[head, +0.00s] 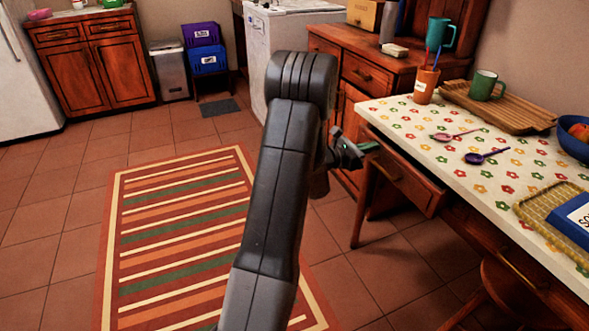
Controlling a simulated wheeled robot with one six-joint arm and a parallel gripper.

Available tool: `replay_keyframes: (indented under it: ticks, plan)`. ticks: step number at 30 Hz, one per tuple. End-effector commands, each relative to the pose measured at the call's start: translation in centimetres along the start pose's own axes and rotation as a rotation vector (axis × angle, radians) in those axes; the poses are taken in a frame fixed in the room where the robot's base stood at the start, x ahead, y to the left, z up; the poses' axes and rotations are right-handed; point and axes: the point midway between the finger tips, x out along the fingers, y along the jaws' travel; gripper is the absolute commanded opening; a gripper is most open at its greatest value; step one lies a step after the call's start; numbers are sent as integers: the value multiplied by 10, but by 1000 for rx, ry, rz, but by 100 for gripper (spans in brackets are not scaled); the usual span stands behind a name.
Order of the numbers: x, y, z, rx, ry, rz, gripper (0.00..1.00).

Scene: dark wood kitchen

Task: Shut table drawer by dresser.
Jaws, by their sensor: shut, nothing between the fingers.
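The table drawer (412,185) nearest the dresser (365,73) is under the far end of the flower-patterned table (420,118). Its wooden front seems to stand out a little from under the table edge; how far is hard to tell. Its small dark handle shows on the front. My gripper (368,148) is just in front of the drawer's far end, close to the table corner. It is shut and empty. My own arm hides part of it, and I cannot tell whether it touches the drawer.
A second drawer (525,275) is nearer along the table, with a wooden chair (510,295) below it. Spoons, a terracotta pot (426,85), a tray (500,105) and a green mug (485,86) are on the table. The floor by the striped rug (185,220) is clear.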

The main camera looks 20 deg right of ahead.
Motion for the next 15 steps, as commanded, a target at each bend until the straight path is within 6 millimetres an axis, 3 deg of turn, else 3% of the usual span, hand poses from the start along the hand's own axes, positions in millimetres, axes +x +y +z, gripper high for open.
replay_keyframes:
  ticks: [6, 15]
  plan:
    - [42, -1, -1, 2, 0, -2, 0]
    - [66, 0, 0, 0, 0, 0, 0]
